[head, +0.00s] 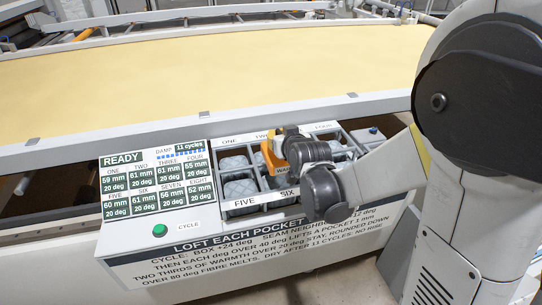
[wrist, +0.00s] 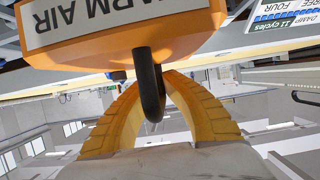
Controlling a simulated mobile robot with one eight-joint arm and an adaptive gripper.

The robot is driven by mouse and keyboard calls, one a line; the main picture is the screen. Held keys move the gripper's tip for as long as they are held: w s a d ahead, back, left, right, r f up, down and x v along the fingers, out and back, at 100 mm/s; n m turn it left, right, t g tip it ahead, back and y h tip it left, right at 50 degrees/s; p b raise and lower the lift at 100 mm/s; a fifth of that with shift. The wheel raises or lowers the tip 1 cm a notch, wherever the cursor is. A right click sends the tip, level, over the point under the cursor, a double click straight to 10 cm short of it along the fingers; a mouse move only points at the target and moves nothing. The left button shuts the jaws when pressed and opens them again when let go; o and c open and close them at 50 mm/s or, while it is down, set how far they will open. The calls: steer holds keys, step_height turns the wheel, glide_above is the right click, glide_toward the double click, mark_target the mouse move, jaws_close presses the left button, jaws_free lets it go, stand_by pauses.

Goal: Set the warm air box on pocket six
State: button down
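The warm air box (head: 270,160) is orange with a white label, and only part of it shows in the head view behind my wrist. In the wrist view the warm air box (wrist: 120,30) fills the top, with a black loop handle (wrist: 150,85) between my yellow fingers. My gripper (wrist: 158,82) is shut on that handle. The box appears over the tray, around pockets two and six; whether it touches the tray cannot be told. Pocket six, by the SIX label (head: 287,192), is partly hidden by the box and my wrist.
The pocket tray (head: 245,211) has grey dividers and quilted pads. To its left stand a READY display (head: 157,178), showing 20 deg for every pocket and damp 11 cycles, and a green CYCLE button (head: 160,230). A white rail (head: 110,150) and yellow cloth (head: 220,75) lie behind.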

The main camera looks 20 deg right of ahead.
steer(key=shift+a+f, duration=0.5)
steer(key=shift+a, duration=0.3)
steer(key=shift+f+b, duration=1.2)
steer(key=shift+f, duration=0.75)
steer(key=shift+f, duration=0.15)
steer(key=c, duration=1.6)
jaws_free()
steer(key=shift+c, duration=0.2)
